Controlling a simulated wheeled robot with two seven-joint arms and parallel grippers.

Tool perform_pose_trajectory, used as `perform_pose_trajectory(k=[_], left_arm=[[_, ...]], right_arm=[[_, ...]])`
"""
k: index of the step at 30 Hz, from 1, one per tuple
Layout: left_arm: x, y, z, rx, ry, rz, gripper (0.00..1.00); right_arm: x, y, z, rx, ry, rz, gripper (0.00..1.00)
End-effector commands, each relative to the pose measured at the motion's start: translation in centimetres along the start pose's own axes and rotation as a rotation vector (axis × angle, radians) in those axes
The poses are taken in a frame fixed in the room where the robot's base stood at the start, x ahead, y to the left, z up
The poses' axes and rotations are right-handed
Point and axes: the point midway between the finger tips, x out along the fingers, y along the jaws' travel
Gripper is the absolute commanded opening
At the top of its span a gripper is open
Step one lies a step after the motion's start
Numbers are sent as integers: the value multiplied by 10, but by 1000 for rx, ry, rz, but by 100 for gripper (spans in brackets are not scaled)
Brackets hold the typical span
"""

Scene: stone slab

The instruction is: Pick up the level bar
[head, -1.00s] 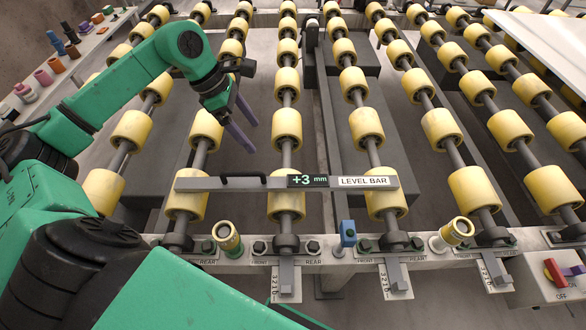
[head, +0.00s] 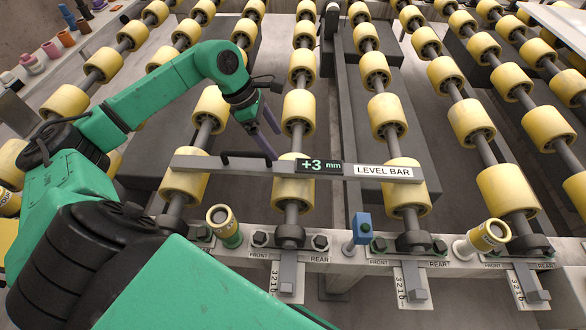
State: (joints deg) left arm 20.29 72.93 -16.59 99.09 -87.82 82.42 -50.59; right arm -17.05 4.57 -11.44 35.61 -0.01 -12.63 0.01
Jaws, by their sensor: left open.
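The level bar (head: 320,167) is a long grey bar lying across several yellow rollers. It has a black handle (head: 245,156) on its left part, a display reading +3 mm, and a white LEVEL BAR label at the right. My left gripper (head: 276,145) has purple fingers pointing down and to the right. It is open and empty, with its tips close to the bar between handle and display. I cannot tell whether a fingertip touches the bar. My right gripper is not in view.
Rows of yellow rollers (head: 470,122) fill the view, with gaps between them. A frame rail (head: 345,258) in front carries a blue block (head: 361,228), a green-and-yellow cylinder (head: 224,226) and a yellow cylinder (head: 487,238). Small coloured parts (head: 50,50) stand on a ledge at the upper left.

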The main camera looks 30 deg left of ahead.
Motion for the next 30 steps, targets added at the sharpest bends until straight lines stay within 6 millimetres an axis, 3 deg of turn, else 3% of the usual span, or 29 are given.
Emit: perform_pose_trajectory(k=[4, 11, 15, 23, 26, 30], left_arm=[[35, -1, 3, -1, -3, -4, 91], [67, -2, 4, -1, -2, -4, 91], [96, -1, 4, -2, -3, -3, 91], [108, 0, 2, 1, 1, 0, 91], [107, 0, 2, 1, 1, 0, 61], [107, 0, 2, 1, 1, 0, 7]], right_arm=[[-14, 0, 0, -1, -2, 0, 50], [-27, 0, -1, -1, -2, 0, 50], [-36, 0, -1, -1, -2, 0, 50], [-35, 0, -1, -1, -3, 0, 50], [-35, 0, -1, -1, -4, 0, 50], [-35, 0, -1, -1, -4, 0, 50]])
